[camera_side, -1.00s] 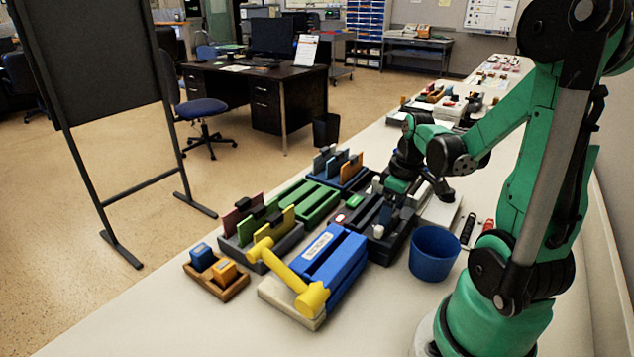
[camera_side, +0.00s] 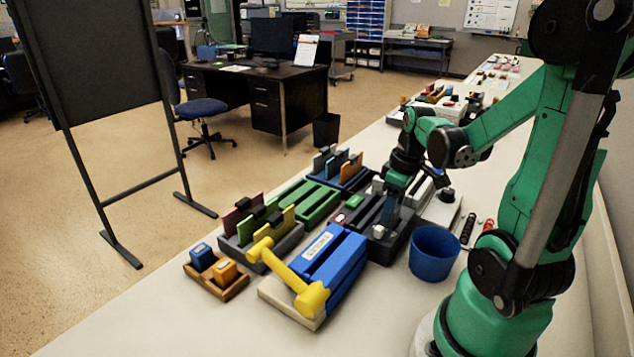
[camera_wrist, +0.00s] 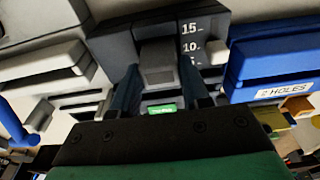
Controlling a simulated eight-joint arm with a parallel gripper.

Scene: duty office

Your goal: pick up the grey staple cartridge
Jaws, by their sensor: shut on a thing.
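The grey staple cartridge (camera_wrist: 158,62) appears in the wrist view as a plain grey block between the two dark fingers. My gripper (camera_wrist: 160,88) is shut on it, one finger on each side. The block is in front of a dark holder (camera_wrist: 116,45) marked with a white number scale. I cannot tell whether the block still touches the holder. In the side view my gripper (camera_side: 391,208) points down at the dark slotted holder (camera_side: 385,250), and the cartridge cannot be made out clearly there.
A blue hole punch (camera_side: 335,262) with a yellow lever stands left of the holder. A blue cup (camera_side: 434,254) stands close on its right. Green (camera_side: 310,204) and several other slotted organisers stand behind and left.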

